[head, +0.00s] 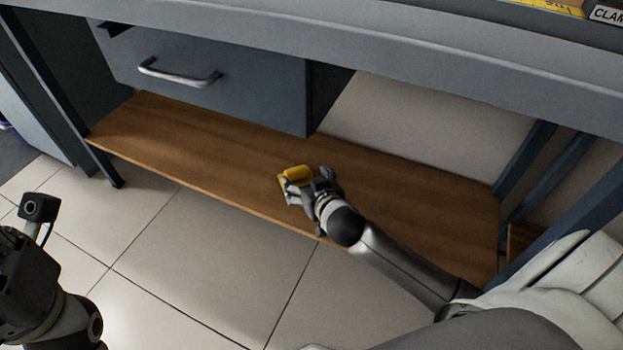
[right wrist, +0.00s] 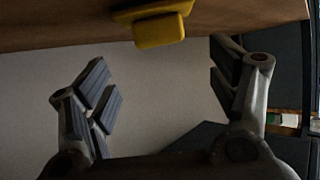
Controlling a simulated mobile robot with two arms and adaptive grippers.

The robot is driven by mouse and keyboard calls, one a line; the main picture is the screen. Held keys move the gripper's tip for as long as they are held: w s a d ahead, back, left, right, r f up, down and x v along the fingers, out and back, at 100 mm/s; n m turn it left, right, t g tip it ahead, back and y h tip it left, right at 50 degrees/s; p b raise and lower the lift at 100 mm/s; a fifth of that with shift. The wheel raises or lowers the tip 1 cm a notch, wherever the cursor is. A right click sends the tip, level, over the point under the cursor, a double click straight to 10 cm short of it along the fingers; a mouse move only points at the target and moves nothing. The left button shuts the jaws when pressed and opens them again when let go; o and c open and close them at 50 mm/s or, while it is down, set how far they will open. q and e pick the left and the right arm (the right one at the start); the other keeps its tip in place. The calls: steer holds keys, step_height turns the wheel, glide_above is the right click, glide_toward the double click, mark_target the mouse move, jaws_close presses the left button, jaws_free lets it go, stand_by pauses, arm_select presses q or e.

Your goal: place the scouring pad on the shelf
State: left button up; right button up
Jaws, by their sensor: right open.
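The yellow scouring pad (head: 297,173) is on the wooden lower shelf (head: 210,150) under the workbench, near the middle of its length. My right gripper (head: 306,184) is at the pad's near right side, its fingers partly overlapping it in the head view. In the right wrist view the pad (right wrist: 160,28) lies against the wood at the top, beyond the spread fingers (right wrist: 160,80). The gripper is open, with a gap between the fingers and nothing held. Of my left arm only dark links show at the lower left; its fingers are out of sight.
A grey drawer unit (head: 205,75) with a metal handle hangs above the left part of the shelf. The bench top (head: 350,45) runs above, with blue-grey legs at both ends. The shelf right of the pad is bare; tiled floor (head: 190,265) lies in front.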

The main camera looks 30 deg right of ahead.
steer(key=shift+p+v, duration=0.5)
steer(key=shift+v, duration=1.25)
